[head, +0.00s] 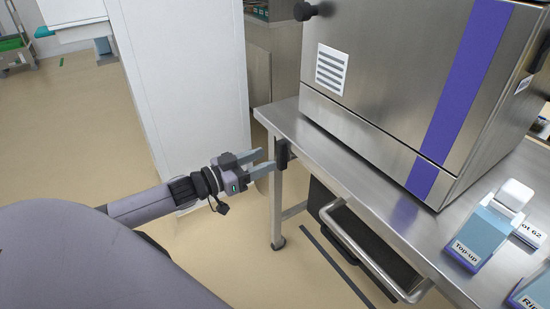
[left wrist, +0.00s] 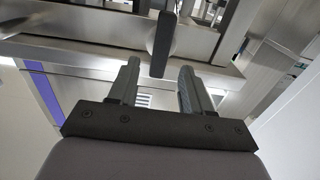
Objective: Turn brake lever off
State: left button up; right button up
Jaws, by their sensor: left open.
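The brake lever appears to be the small black handle (head: 281,154) at the left end of the steel table, just below its top edge. It hangs roughly upright. In the left wrist view the black handle (left wrist: 163,44) stands just beyond the fingertips, between their lines. My left gripper (head: 263,163) is open and empty, its two grey fingers pointing at the handle from the left. In the left wrist view my left gripper (left wrist: 158,75) has a clear gap between its fingers. Whether a finger touches the handle cannot be told. My right gripper is in neither view.
The steel table (head: 285,115) carries a large steel machine (head: 385,75) with a purple stripe. A Top-up carton (head: 480,232) stands at the right. A bar handle (head: 365,255) juts out below the tabletop. A white pillar (head: 190,80) stands behind my left arm.

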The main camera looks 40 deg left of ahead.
aim_at(278, 154)
pick_arm(q)
jog(key=shift+b+x, duration=0.45)
jog(key=shift+x, duration=1.6)
grip_shut()
